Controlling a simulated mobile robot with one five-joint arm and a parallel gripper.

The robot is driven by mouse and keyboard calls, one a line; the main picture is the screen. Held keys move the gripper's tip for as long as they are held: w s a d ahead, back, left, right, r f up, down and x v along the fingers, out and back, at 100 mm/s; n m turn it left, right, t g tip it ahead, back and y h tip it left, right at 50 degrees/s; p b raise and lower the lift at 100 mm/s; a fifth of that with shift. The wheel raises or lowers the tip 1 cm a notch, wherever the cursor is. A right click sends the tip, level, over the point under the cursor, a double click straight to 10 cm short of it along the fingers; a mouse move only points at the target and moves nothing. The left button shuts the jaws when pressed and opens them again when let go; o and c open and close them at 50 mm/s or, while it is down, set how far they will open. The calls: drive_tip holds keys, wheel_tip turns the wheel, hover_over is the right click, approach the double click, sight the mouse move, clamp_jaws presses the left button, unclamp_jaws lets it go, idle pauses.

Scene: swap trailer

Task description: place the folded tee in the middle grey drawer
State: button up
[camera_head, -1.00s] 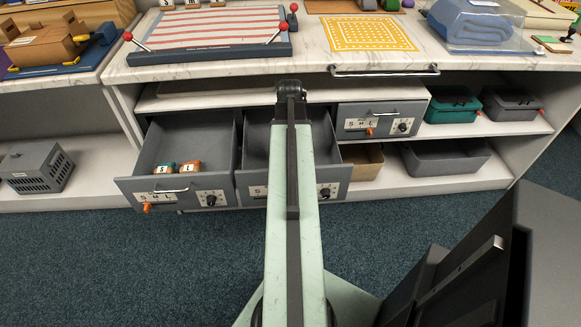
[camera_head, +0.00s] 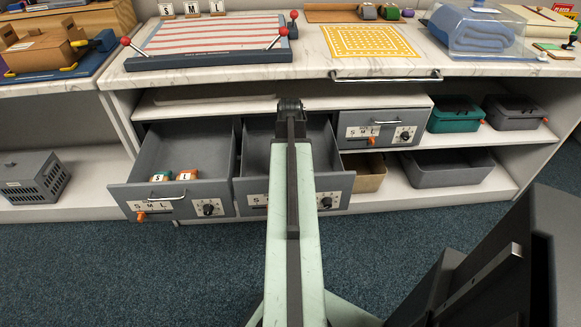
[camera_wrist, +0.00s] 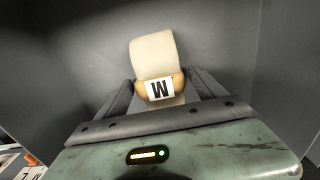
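The folded tee (camera_wrist: 152,52) is a cream roll with a tan band and a white M label, seen in the wrist view. The fingers of my gripper (camera_wrist: 160,88) flank the tan band and appear closed on it. Dark grey walls surround it. The middle grey drawer (camera_head: 335,183) is pulled open in the head view, partly hidden by my arm. My arm's far end is over this drawer; my gripper and the tee are hidden there. I cannot tell whether the tee touches the drawer floor.
The left grey drawer (camera_head: 172,202) is open with two small labelled rolls (camera_head: 175,176) inside. The right grey drawer (camera_head: 381,130) is shut. The marble counter edge (camera_head: 230,82) overhangs the drawers. A tan bin (camera_head: 366,178) and a grey bin (camera_head: 447,172) stand at lower right.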

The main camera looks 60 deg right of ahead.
wheel_tip(320, 180, up, 12)
drive_tip(key=p, duration=1.2)
drive_tip(key=shift+r, duration=0.2)
idle(0.5)
